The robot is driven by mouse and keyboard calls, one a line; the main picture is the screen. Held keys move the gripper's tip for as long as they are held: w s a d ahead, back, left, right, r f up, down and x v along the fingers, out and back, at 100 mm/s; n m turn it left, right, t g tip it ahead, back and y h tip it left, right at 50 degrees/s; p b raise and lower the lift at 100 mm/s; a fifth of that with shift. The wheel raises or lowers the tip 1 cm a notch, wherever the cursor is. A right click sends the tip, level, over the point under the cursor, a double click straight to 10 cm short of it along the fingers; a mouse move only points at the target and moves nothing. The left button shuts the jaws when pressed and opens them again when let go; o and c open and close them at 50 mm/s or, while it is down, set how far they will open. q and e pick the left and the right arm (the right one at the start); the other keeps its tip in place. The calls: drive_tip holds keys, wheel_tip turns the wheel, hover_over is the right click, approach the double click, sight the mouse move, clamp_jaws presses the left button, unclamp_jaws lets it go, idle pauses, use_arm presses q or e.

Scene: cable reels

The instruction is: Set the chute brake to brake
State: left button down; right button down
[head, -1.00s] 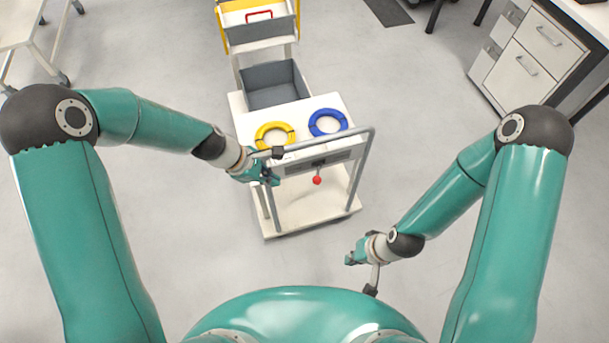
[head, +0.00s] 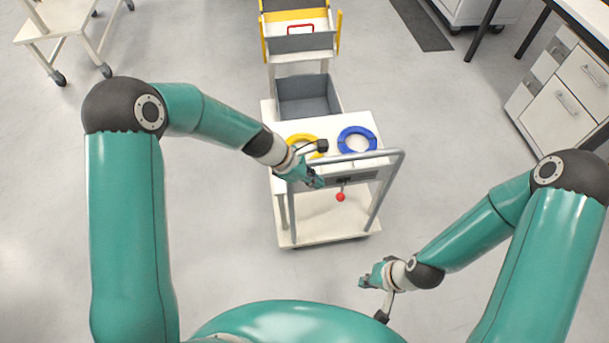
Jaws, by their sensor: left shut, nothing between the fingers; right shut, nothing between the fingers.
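The chute brake appears to be the lever with a red ball knob (head: 340,197) hanging below the dark slot in the front panel (head: 352,178) of the white cart. The lever points downward; any markings are too small to read. My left gripper (head: 318,183) is shut and empty, just left of and slightly above the red knob, apart from it in the picture, near the cart's handle frame. My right gripper (head: 364,282) is shut and empty, low over the floor in front of the cart, to the right.
The grey handle frame (head: 396,165) rises around the front panel. A yellow coil (head: 300,137) and a blue coil (head: 357,139) lie on the cart top (head: 364,122), before a grey bin (head: 308,96). A drawer cabinet (head: 565,85) stands right. Floor around the cart is clear.

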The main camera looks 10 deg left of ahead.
sight(338, 196)
use_arm(q)
drive_tip(key=x, duration=0.8)
drive_tip(key=shift+w+d+f+b, duration=0.1)
drive_tip(key=shift+d+f+b, duration=0.1)
drive_tip(key=shift+f+b, duration=0.1)
